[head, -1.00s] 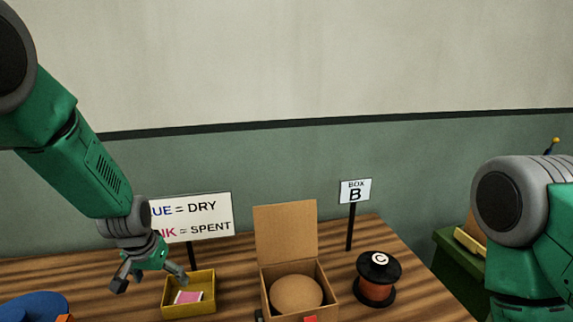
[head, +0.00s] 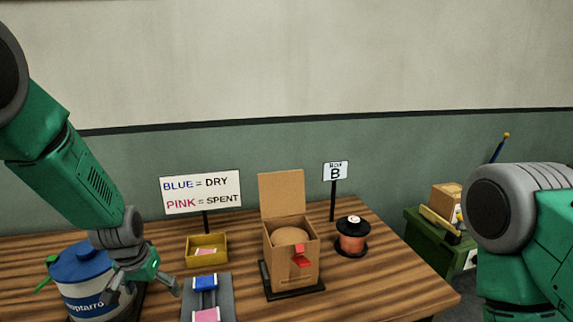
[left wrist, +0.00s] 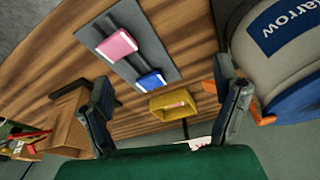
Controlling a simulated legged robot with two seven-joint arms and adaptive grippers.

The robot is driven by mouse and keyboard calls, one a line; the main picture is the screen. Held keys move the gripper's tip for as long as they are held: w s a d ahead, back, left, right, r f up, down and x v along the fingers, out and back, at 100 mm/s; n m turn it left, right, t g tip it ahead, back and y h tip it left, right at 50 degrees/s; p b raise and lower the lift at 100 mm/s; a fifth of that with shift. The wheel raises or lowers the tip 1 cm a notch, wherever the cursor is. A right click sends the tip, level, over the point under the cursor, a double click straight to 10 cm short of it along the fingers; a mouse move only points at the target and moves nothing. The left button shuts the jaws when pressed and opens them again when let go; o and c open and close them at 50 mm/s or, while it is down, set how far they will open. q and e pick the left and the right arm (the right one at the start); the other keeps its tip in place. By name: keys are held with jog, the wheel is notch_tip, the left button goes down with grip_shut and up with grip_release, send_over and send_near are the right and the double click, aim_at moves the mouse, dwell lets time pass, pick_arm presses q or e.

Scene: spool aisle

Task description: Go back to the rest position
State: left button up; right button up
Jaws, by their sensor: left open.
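My left gripper (head: 146,287) is open and empty above the table, between the blue-lidded tub and the grey tray in the head view. It also shows in the left wrist view (left wrist: 168,92), its two dark fingers spread with nothing between them. My right arm comes in at the right edge of the head view, but its gripper is out of the picture.
The wooden table (head: 395,268) holds a white-and-blue tub (head: 92,285), a yellow bin (head: 207,250) with a pink packet, a grey tray (head: 207,295) with blue and pink packets, an open cardboard box (head: 291,262) and a spool (head: 352,238). A green cabinet (head: 432,240) stands right.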

pick_arm(q)
jog(key=s+f+g+b, duration=0.2)
jog(key=s+f+b, duration=0.6)
jog(key=s+f, duration=1.35)
jog(key=s+d+f+b, duration=0.1)
jog(key=s+f+b, duration=0.1)
jog(key=s+f, duration=0.2)
jog(key=s+f+b, duration=0.2)
jog(key=s+f, duration=0.2)
jog(key=s, duration=0.7)
jog(key=shift+s+d+m, duration=0.15)
jog(key=shift+d+m, duration=0.15)
jog(key=shift+d, duration=0.05)
